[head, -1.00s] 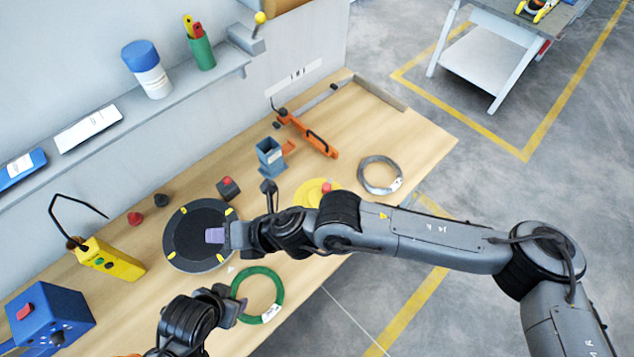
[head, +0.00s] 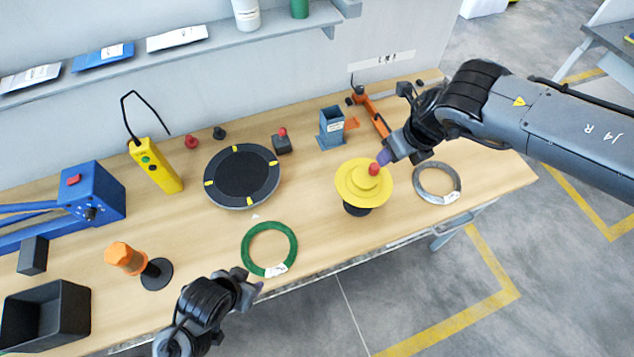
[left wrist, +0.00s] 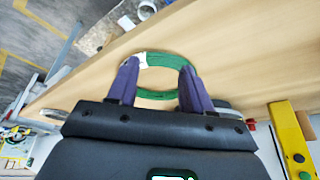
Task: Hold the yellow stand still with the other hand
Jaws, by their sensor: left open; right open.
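The yellow stand (head: 352,188) is a stepped round disc on a dark base, with a red knob (head: 374,169) on top. It stands near the table's front edge, right of centre in the head view. My right gripper (head: 386,157) is open, with its purple fingertips right beside the red knob. I cannot tell whether they touch it. My left gripper (head: 254,290) is open at the front edge, just below the green coil (head: 247,247). In the left wrist view the green coil (left wrist: 155,95) lies flat beyond and between the open fingers (left wrist: 158,78).
A grey coil (head: 419,188) lies just right of the stand. A black disc with yellow clips (head: 208,185) is at centre left. A blue holder (head: 331,142) and an orange clamp (head: 366,106) stand behind.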

